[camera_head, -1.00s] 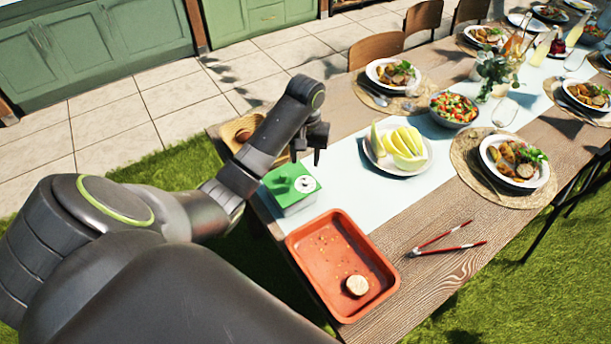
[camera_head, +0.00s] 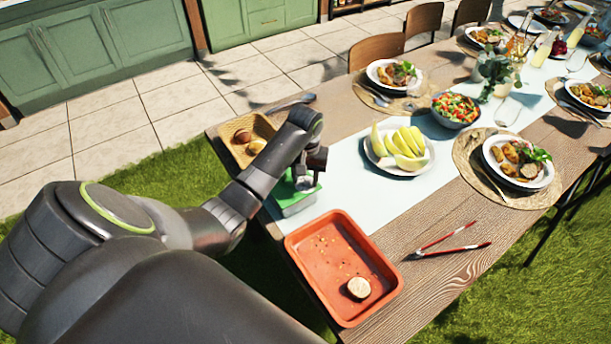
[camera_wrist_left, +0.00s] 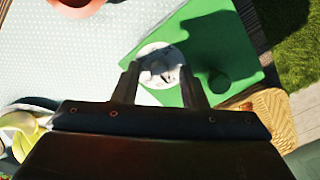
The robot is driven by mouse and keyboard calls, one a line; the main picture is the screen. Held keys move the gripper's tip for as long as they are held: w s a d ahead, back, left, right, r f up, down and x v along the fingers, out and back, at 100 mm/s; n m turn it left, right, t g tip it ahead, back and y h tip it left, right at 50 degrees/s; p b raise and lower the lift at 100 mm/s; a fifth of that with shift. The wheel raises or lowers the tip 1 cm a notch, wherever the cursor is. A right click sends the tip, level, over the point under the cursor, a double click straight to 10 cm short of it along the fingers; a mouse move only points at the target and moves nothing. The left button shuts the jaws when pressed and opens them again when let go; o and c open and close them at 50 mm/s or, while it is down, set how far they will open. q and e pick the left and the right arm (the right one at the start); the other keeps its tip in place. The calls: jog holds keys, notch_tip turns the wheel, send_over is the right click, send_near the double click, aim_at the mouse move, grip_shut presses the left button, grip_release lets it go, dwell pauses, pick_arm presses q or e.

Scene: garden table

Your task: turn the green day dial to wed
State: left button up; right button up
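The day dial is a green box (camera_head: 293,205) at the left end of the table, on the pale runner's edge. In the left wrist view the green box (camera_wrist_left: 222,45) carries a round white dial face (camera_wrist_left: 160,62) with dark markings too small to read, and a short green knob (camera_wrist_left: 220,83) beside it. My left gripper (camera_head: 307,183) is low over the box and hides most of its top in the head view. In the left wrist view the left gripper (camera_wrist_left: 160,82) has its fingers apart, one to each side of the white dial. My right gripper is out of view.
An orange-red tray (camera_head: 318,260) with a small round pale piece (camera_head: 358,287) lies nearby. A wicker basket (camera_head: 235,150) stands behind the box. A plate of melon slices (camera_head: 398,150) and red-tipped tongs (camera_head: 445,245) are to the right.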

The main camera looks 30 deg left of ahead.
pick_arm(q)
grip_shut()
jog(key=shift+r+m+p, duration=0.2)
jog(key=shift+m+p, duration=0.4)
jog(key=shift+p, duration=0.4)
jog(key=m+p, duration=0.3)
jog(key=shift+r+p, duration=0.1)
jog(key=shift+p, duration=0.2)
jog(key=shift+m+p, duration=0.8)
jog(key=shift+m, duration=0.2)
jog(key=m+p, duration=0.3)
jog(key=m, duration=0.3)
jog(key=m+p, duration=0.1)
jog(key=m, duration=0.1)
jog(key=m+p, duration=0.1)
jog(key=m, duration=0.1)
jog(key=shift+f, duration=0.25)
jog(key=shift+m, duration=0.3)
